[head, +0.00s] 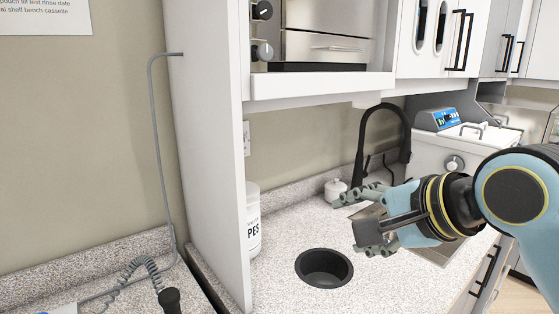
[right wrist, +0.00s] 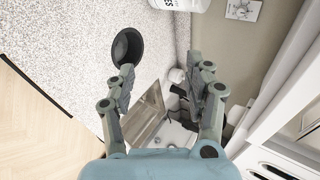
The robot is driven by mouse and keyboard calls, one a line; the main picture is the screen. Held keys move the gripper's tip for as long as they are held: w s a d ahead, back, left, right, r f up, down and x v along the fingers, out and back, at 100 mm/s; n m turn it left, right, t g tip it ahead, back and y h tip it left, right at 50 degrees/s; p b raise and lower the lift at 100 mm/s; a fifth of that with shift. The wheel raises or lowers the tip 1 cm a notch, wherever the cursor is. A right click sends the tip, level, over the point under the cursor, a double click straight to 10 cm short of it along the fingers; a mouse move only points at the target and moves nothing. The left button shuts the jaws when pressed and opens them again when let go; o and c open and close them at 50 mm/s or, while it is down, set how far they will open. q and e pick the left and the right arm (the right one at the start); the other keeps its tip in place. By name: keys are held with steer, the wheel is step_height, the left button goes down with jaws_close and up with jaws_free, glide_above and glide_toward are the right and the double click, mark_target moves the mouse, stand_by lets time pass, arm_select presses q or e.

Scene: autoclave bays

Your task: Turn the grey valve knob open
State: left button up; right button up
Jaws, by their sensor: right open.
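A round grey knob (head: 454,163) sits on a pale front below the blue-panelled unit, at the right of the head view. Another grey knob (head: 262,52) is on the oven panel at the top, under a black knob. The frames do not settle which of the two is the valve knob. My right gripper (head: 357,222) is open and empty above the counter, left of the knob on the pale front and apart from both knobs. In the right wrist view the open fingers (right wrist: 167,74) have nothing between them. I cannot make out either knob there. My left gripper is out of view.
A black round hole (head: 324,267) is in the speckled counter (head: 285,230). The black tap (head: 409,140), white lidded pot (head: 335,189) and sink (right wrist: 145,115) are close to my right gripper. A wipes tub (head: 253,220) stands by the white side panel (head: 205,120). A hose hangs at left.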

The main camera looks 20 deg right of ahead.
steer(key=w+a+r+m+t+y, duration=0.1)
steer(key=w+r+m+t, duration=0.1)
steer(key=w+r+m, duration=0.3)
steer(key=w+a+r+m+t+y, duration=0.1)
steer(key=w+r+m, duration=0.1)
steer(key=r+m, duration=0.35)
steer(key=m+t+y, duration=0.2)
steer(key=m+t, duration=0.1)
steer(key=m, duration=0.3)
glide_toward(267, 51)
steer(key=p+x, duration=0.1)
steer(key=x, duration=0.6)
steer(key=shift+w+a, duration=0.1)
steer(key=shift+w, duration=0.05)
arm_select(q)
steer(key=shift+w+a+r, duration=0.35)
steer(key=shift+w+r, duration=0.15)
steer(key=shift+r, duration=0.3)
arm_select(e)
steer(key=shift+w+a, duration=0.25)
steer(key=shift+w, duration=0.4)
steer(key=shift+n, duration=0.25)
jaws_close()
